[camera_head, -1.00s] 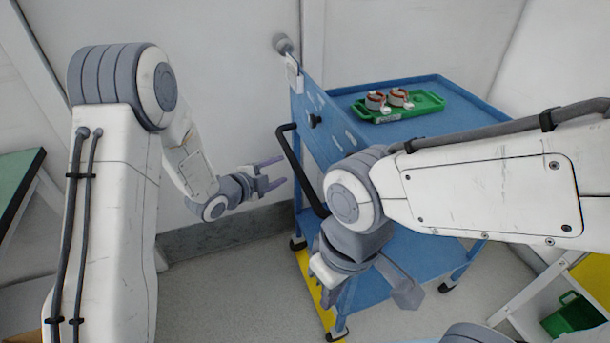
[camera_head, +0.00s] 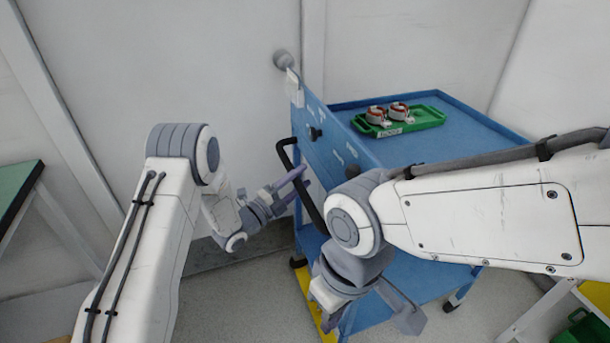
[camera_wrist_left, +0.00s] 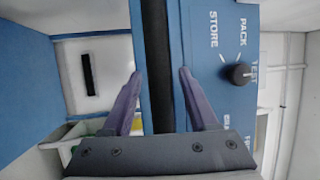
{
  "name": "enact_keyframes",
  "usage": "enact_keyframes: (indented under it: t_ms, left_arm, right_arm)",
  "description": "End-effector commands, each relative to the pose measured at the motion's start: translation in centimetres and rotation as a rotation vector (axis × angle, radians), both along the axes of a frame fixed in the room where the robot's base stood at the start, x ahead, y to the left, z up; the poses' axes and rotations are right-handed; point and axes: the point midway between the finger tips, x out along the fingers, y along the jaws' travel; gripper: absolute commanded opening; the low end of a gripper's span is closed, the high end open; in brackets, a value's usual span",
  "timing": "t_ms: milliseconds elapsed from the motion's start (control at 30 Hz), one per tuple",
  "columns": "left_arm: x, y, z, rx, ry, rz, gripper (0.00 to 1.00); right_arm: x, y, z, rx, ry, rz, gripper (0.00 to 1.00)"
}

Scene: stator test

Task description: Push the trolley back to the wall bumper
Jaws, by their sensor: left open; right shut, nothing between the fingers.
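The blue trolley (camera_head: 450,115) stands by the back wall, its upright panel facing my arms. Its black handle (camera_head: 287,150) is a bent bar on the panel's left side. My left gripper (camera_head: 304,178) is open at the handle. In the left wrist view the dark handle bar (camera_wrist_left: 158,70) runs between its two open fingers. My right gripper (camera_head: 405,315) is shut and empty, low in front of the trolley. A grey round knob (camera_head: 283,61) shows at the panel's top corner; I cannot tell whether it is the wall bumper or touches the trolley.
A black dial (camera_wrist_left: 239,74) is on the panel. A yellow floor strip (camera_head: 318,305) lies by the trolley's wheels. A green-topped table (camera_head: 18,190) stands left; a shelf with a green bin (camera_head: 580,330) is right.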

Motion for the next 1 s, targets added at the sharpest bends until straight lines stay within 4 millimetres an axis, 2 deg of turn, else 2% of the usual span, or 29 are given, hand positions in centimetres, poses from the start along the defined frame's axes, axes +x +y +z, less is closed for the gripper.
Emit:
enact_keyframes:
  t_ms: [167, 467, 500, 567, 633, 1000]
  left_arm:
    - [1.03, -1.23, 0.30, 0.000, 0.000, 0.000, 0.59]
    - [1.24, -1.39, 0.32, -0.001, 0.002, 0.002, 0.59]
    - [1.24, -1.39, 0.31, -0.001, 0.002, 0.002, 0.52]
    - [1.23, -1.38, 0.32, -0.001, 0.002, 0.002, 0.29]
    - [1.23, -1.38, 0.32, -0.001, 0.002, 0.001, 0.02]
    - [1.21, -1.37, 0.29, -0.001, 0.002, 0.001, 0.00]
  right_arm:
    - [0.00, -0.01, 0.07, 0.000, 0.000, 0.000, 0.00]
    - [0.00, -0.01, 0.06, 0.000, 0.000, 0.000, 0.00]
    - [0.00, -0.01, 0.06, 0.000, 0.000, 0.000, 0.00]
    - [0.00, -0.01, 0.06, 0.000, 0.000, 0.000, 0.00]
    - [0.00, -0.01, 0.06, 0.000, 0.000, 0.000, 0.00]
    - [0.00, -0.01, 0.06, 0.000, 0.000, 0.000, 0.00]
